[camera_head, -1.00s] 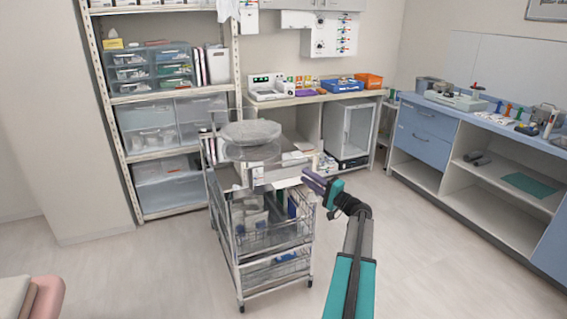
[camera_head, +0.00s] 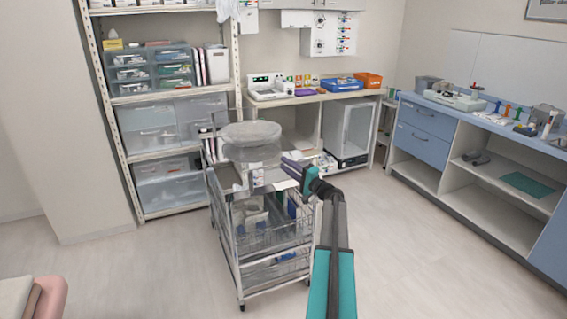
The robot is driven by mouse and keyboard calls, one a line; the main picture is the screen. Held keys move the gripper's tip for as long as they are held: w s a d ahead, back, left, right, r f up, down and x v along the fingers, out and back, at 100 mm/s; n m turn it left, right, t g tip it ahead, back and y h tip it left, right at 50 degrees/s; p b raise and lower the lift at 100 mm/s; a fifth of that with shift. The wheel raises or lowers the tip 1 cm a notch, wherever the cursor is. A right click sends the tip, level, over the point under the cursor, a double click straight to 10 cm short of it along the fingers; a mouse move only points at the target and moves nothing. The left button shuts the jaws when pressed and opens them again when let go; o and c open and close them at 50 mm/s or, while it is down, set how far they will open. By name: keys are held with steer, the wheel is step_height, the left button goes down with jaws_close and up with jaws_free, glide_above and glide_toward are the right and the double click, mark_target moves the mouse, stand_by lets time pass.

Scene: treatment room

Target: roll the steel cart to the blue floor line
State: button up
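The steel cart (camera_head: 233,258) stands on the floor in the middle of the camera_head view, in front of the shelf unit. It has wire baskets with boxes and other items in them, and a grey round-topped object (camera_head: 250,133) at its top. My gripper (camera_head: 287,166) is over the right part of the cart's top, with my arm reaching in from the lower right. Whether its fingers touch anything there, or are open or shut, is too small to tell. No blue floor line shows in this view.
A shelf unit (camera_head: 132,98) with plastic drawers stands behind left. A bench with a white device (camera_head: 268,88) is behind the cart. A blue-fronted counter (camera_head: 424,133) lines the right. A pink padded edge (camera_head: 50,297) is at lower left. Floor (camera_head: 420,255) right of the cart is clear.

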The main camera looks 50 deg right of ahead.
steer(key=shift+w+r, duration=0.2)
steer(key=shift+w, duration=0.85)
steer(key=shift+c, duration=0.3)
jaws_close()
stand_by(0.5)
